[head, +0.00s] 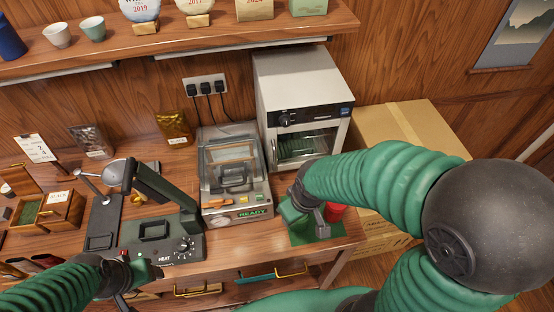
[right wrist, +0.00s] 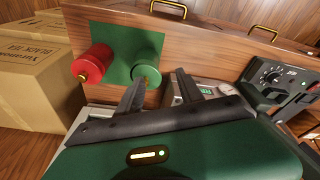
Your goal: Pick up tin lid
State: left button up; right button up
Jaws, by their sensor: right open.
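A green mat (head: 303,238) lies at the right end of the counter. In the right wrist view, the mat (right wrist: 112,45) holds a red round tin (right wrist: 91,64) and a green round piece (right wrist: 149,68). I cannot tell which of them is the tin lid. My right gripper (right wrist: 158,78) is open, with the green piece just beyond its spread fingertips; contact is unclear. In the head view my right gripper (head: 314,212) hides much of the mat, and part of the red tin (head: 335,212) shows beside it. My left gripper (head: 122,290) is low at the left, its jaws unclear.
A clear-lidded machine (head: 262,195) reading READY stands left of the mat, with a white oven (head: 302,95) behind. A heat press (head: 160,235) stands further left. Cardboard boxes (head: 410,125) stand right of the counter. Drawer handles (head: 198,289) jut out from the counter front.

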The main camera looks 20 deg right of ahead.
jog(key=o, duration=0.7)
jog(key=w+r+n+p, duration=0.1)
jog(key=r+n, duration=0.1)
jog(key=n, duration=0.1)
jog(key=w+d+r+n+g+p, duration=0.1)
jog(key=r+n, duration=0.1)
jog(key=n, duration=0.2)
jog(key=w+d+r+n+p, duration=0.1)
jog(key=r+n, duration=0.2)
jog(key=n, duration=0.1)
jog(key=shift+d, duration=0.2)
notch_tip(320, 180, up, 4)
jog(key=n+g+p, duration=0.1)
jog(key=n+p, duration=0.1)
jog(key=n, duration=0.5)
jog(key=shift+n, duration=0.4)
jog(key=f, duration=0.3)
jog(key=d+f, duration=0.1)
jog(key=f, duration=0.3)
jog(key=w+f+b, duration=0.1)
jog(key=f, duration=0.3)
jog(key=shift+d+f, duration=0.1)
jog(key=shift+d, duration=0.1)
jog(key=f, duration=0.3)
jog(key=a+f, duration=0.1)
jog(key=f, duration=0.1)
jog(key=shift+f, duration=0.2)
jog(key=shift+w+d+f, duration=0.1)
jog(key=shift+d, duration=0.1)
jog(key=c, duration=1.5)
